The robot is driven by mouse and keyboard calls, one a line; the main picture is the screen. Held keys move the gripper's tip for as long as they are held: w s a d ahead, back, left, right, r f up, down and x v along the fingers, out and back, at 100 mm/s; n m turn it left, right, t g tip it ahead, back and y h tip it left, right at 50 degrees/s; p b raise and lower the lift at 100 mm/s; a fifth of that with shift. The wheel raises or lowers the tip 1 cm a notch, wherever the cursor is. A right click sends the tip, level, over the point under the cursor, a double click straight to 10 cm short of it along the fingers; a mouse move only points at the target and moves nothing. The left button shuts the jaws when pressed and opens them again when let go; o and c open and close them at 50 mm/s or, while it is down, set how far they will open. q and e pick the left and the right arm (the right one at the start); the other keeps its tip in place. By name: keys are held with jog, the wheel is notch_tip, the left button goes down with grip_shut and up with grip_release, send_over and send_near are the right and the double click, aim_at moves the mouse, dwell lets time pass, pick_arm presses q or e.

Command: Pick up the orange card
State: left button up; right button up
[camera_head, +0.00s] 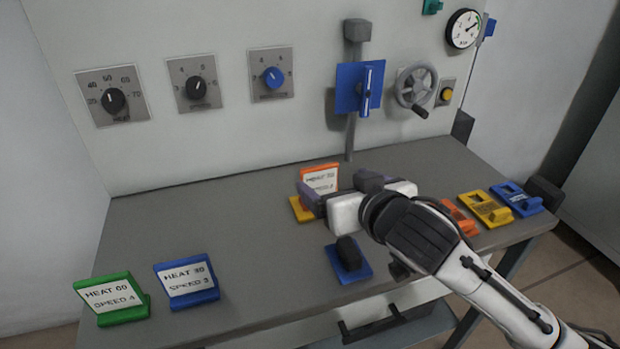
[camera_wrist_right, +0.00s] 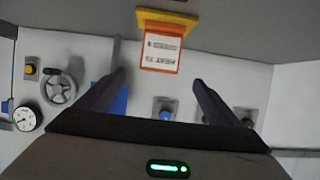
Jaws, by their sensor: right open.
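The orange card (camera_head: 320,178) stands tilted, with a white label reading HEAT, at a yellow base (camera_head: 299,210) on the grey table. My right gripper (camera_head: 336,190) is beside it, with its arm coming in from the right and partly covering the card and base. In the right wrist view, the orange card (camera_wrist_right: 160,52) and the yellow base (camera_wrist_right: 165,20) show ahead of the open, empty fingers (camera_wrist_right: 159,80). The card lies beyond the fingertips, in line with the gap between them. My left gripper is not in view.
A green card (camera_head: 112,298) and a blue card (camera_head: 187,281) stand at the front left. A blue base with a dark block (camera_head: 348,258) lies below my gripper. Orange, yellow (camera_head: 485,208) and blue (camera_head: 517,198) pieces lie at right. Knobs and a handwheel (camera_head: 416,88) are on the back panel.

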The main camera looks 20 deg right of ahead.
aim_at(321, 171)
jog(key=x, duration=0.3)
jog(key=shift+w, duration=0.4)
jog(key=shift+b+x, duration=0.3)
jog(key=shift+x, duration=2.95)
jog(key=shift+d, duration=0.1)
jog(key=c, duration=1.5)
